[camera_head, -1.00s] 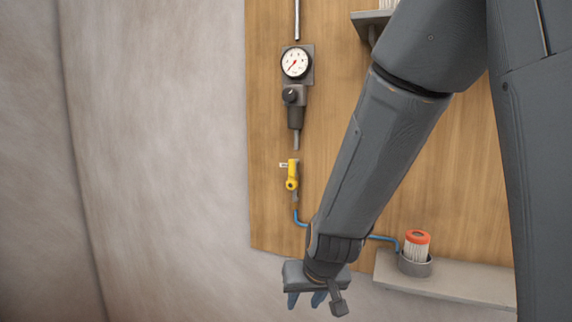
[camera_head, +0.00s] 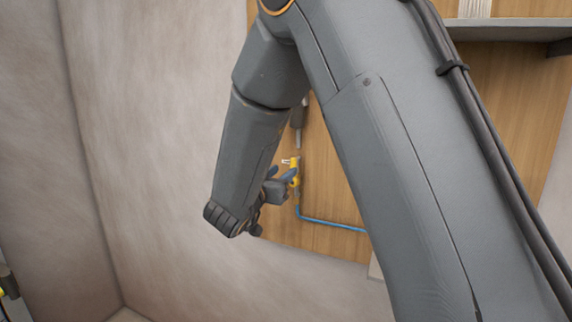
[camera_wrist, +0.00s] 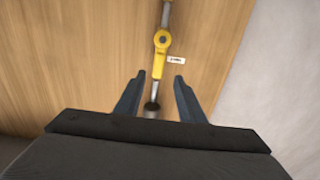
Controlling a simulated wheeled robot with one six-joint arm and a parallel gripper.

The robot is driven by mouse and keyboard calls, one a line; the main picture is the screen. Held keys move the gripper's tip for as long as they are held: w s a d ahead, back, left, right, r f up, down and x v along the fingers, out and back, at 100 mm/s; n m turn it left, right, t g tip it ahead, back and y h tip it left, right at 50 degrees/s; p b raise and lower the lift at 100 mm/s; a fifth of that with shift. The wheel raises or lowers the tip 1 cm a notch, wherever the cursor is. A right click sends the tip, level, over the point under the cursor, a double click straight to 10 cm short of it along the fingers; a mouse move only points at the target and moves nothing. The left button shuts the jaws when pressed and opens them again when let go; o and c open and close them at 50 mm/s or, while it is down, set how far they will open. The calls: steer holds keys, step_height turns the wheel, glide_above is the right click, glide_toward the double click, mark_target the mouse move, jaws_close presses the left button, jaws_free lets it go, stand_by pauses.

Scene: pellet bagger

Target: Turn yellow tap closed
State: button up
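The yellow tap (camera_wrist: 160,58) sits on a pipe on the wooden panel. In the wrist view its yellow handle lies roughly in line with the pipe, with the round pivot at the upper end. In the head view only part of the yellow tap (camera_head: 297,164) shows beside my gripper (camera_head: 281,174). My gripper (camera_wrist: 161,77) is open and empty. Its two fingers point toward the tap, one either side of the pipe line, and the handle's lower end appears between the tips. I cannot tell the remaining depth, and no contact is clear.
The wooden panel (camera_wrist: 80,50) backs the tap. A small white label (camera_wrist: 177,60) sits beside it. A blue hose (camera_head: 330,223) runs from below the tap to the right. The shelf (camera_head: 510,29) is at upper right. The pale wall (camera_head: 150,120) is clear.

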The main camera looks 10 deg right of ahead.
mark_target(292, 165)
steer(key=p+x, duration=0.2)
steer(key=x, duration=0.4)
steer(key=shift+w+d, duration=0.1)
steer(key=shift+d, duration=0.2)
